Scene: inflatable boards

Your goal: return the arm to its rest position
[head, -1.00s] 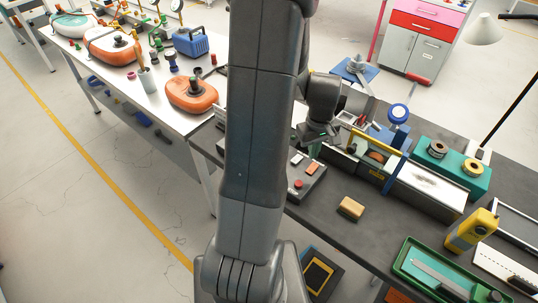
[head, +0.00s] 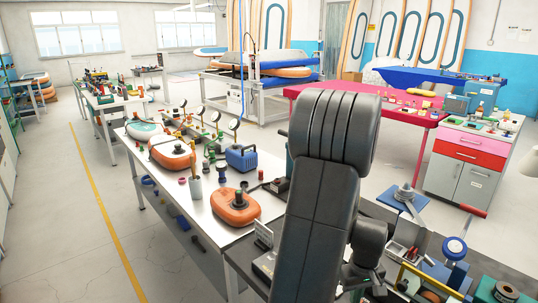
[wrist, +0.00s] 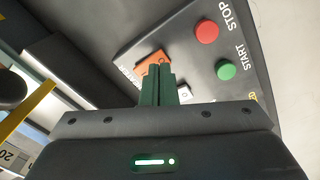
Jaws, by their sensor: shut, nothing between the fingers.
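My arm stands large in the head view, bent at a thick dark joint near the middle. My gripper (wrist: 158,88) shows in the wrist view with its two green fingers together and nothing between them. It is over a grey control box (wrist: 190,55) with a red STOP button (wrist: 206,32), a green START button (wrist: 226,70), an orange rocker switch (wrist: 153,64) and a white switch (wrist: 185,92). The fingertips overlap the orange switch in the picture; I cannot tell whether they touch. In the head view, my arm hides most of the box and the fingers are not clear.
A drawer cabinet (head: 462,165) and a pink table (head: 405,114) are behind to the right. Clear floor (head: 60,225) lies at the left.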

